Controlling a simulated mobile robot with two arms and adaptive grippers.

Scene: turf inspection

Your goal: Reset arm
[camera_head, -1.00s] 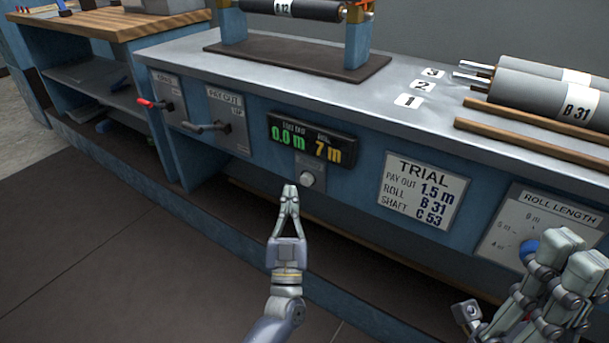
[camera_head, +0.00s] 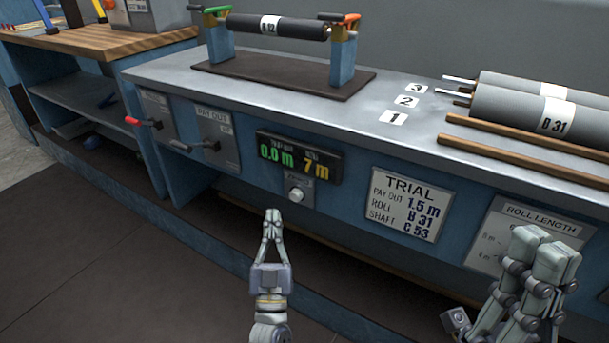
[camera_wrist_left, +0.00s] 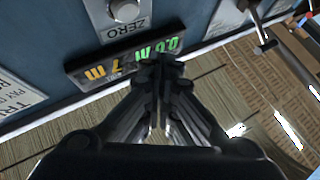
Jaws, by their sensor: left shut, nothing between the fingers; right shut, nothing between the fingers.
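My left gripper (camera_head: 272,222) is shut and empty, in front of the bench's blue front panel, a little below and left of the round grey button (camera_head: 296,194). In the left wrist view its closed fingers (camera_wrist_left: 160,75) overlap the lower edge of the display (camera_wrist_left: 125,62). The button (camera_wrist_left: 124,10) there sits on a plate marked ZERO. My right gripper (camera_head: 545,245) is shut and empty at the lower right, in front of the ROLL LENGTH panel (camera_head: 520,225) and hiding part of it. The display (camera_head: 298,158) reads 0.0 m and 7 m.
A trial card (camera_head: 408,204) reads pay out 1.5 m, roll B 31, shaft C 53. Roll B 31 (camera_head: 520,113) lies at the bench's right behind wooden rails (camera_head: 530,138). A pay out lever (camera_head: 190,146) sticks out at left.

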